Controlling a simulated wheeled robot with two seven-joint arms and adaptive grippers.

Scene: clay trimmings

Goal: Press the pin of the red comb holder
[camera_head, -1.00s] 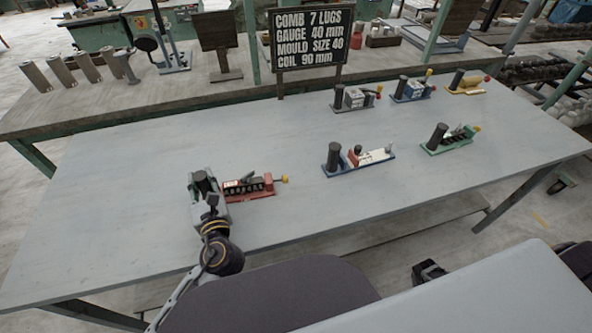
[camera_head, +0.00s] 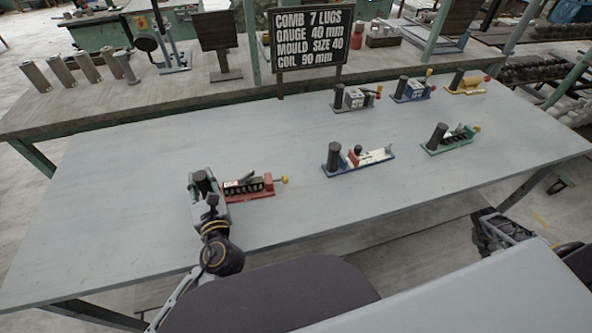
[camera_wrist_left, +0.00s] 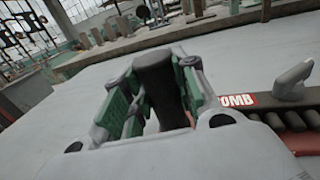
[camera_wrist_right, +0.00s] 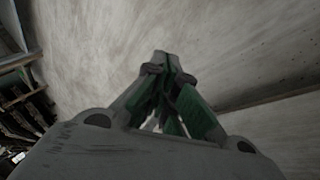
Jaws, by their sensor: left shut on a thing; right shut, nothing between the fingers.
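The red comb holder (camera_head: 250,190) lies on the front left of the grey table, with a dark toothed comb, a label reading "OMB" in the left wrist view, and a yellow knob (camera_head: 284,180) at its right end. My left gripper (camera_head: 203,184) is shut on the holder's dark upright post, which also shows between the fingers in the left wrist view (camera_wrist_left: 157,75). A grey lever (camera_wrist_left: 290,83) stands on the holder beside it. Which part is the pin I cannot tell. My right gripper (camera_wrist_right: 165,62) is shut and empty, beyond the table's front edge in the head view.
A blue holder (camera_head: 358,160) and a green holder (camera_head: 450,140) stand to the right. Several more holders stand at the back right. The table's left and front middle are clear.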

